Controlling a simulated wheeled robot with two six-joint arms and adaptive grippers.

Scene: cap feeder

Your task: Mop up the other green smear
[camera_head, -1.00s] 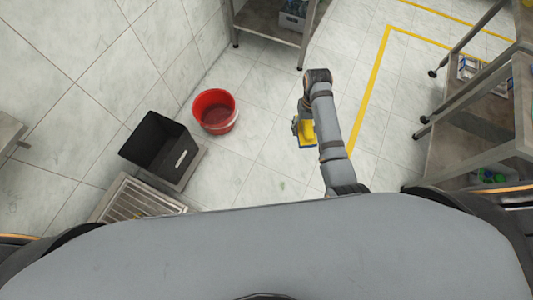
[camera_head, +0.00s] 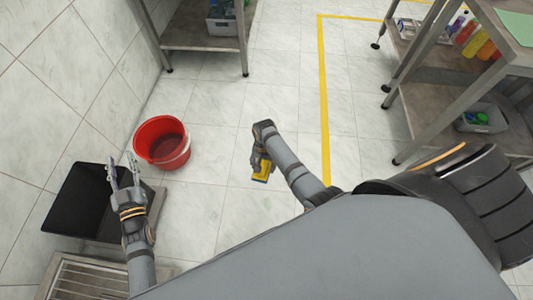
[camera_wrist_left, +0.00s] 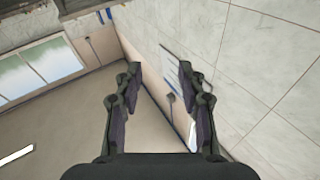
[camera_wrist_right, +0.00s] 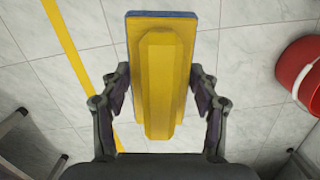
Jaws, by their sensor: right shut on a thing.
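A faint green smear (camera_head: 213,212) lies on the tiled floor in the head view, in front of my body. My left gripper (camera_head: 124,172) is open and empty, over the black bin. Its spread fingers also show in the left wrist view (camera_wrist_left: 160,85).
A red bucket (camera_head: 146,130) stands left of my right gripper. The black bin (camera_head: 75,203) is at the left, with a metal grate (camera_head: 85,278) below it. Metal shelves stand at the back (camera_head: 200,40) and right (camera_head: 408,105). Floor around the smear is clear.

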